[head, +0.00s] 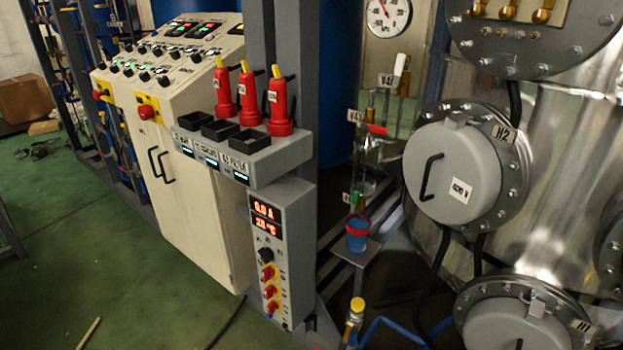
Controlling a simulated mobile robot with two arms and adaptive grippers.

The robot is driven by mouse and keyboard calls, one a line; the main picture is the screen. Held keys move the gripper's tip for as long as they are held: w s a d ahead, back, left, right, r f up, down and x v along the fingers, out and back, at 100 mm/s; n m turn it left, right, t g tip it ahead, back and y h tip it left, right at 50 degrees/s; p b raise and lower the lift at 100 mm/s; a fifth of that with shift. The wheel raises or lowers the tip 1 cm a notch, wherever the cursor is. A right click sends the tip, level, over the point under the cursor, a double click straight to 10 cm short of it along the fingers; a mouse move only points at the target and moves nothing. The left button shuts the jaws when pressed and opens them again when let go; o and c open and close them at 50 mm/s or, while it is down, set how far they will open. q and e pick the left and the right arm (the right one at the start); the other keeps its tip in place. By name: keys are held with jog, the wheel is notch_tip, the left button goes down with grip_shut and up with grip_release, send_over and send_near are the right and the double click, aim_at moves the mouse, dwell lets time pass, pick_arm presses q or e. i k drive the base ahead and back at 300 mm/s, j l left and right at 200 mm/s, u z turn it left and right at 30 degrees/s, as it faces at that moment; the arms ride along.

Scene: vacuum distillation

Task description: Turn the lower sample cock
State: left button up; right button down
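A glass sampling assembly (368,160) stands in the gap between the control post and the large steel vessel. Near its top are a white handle (399,68) and a small tag reading V42 or similar. A red lever (377,129) sits at mid-height beside a tag. Low on the assembly, a small green fitting (357,201) with a tag is above a blue cup with a red rim (358,233). I cannot tell for certain which fitting is the lower sample cock, or how its handle is turned. Neither gripper is in view.
The steel vessel (440,250) with grey bolted covers (452,175) fills the right. A shelf (215,160) with red bottles and a display post (268,225) stand left of the assembly. A cream control cabinet (200,215) is farther left. Green floor (100,260) is open at lower left.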

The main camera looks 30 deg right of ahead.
aim_at(356, 193)
jog(key=z, duration=1.25)
